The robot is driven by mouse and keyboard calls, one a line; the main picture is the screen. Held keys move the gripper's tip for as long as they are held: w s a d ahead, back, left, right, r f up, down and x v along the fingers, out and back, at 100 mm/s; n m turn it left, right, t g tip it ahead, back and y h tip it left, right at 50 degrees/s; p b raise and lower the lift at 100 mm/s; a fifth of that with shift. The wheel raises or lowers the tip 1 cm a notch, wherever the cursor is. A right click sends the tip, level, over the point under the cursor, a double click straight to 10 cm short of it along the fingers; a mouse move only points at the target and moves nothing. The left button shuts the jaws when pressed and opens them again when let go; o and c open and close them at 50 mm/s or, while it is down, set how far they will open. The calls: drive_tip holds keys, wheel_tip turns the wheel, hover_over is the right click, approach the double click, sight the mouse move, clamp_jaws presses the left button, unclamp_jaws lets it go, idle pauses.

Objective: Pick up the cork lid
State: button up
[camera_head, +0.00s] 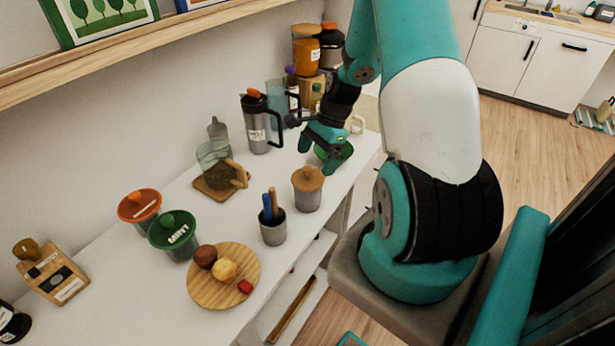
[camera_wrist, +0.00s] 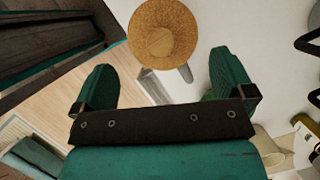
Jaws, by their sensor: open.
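The cork lid (camera_head: 308,178) is a round tan disc with a knob, and it sits on a grey canister (camera_head: 307,200) on the white counter. In the wrist view the cork lid (camera_wrist: 152,36) shows from above at the top middle, beyond the fingertips. My gripper (camera_head: 321,153) is open and empty, above the counter and a little behind the canister. In the wrist view my gripper (camera_wrist: 165,75) has its two green fingers spread wide, with nothing between them but part of the counter and floor. The lid is apart from both fingers.
Near the canister stand a grey cup (camera_head: 272,231) with pens and a round wooden board (camera_head: 202,291) with food. A steel press (camera_head: 258,130) and a glass jug (camera_head: 214,172) stand behind. A shelf (camera_head: 150,45) runs above.

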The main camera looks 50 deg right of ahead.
sight(311, 167)
drive_tip(key=shift+p+x, duration=0.95)
drive_tip(key=shift+x, duration=2)
drive_tip(key=shift+w+a, duration=0.1)
drive_tip(key=shift+w, duration=0.05)
drive_tip(key=c, duration=0.6)
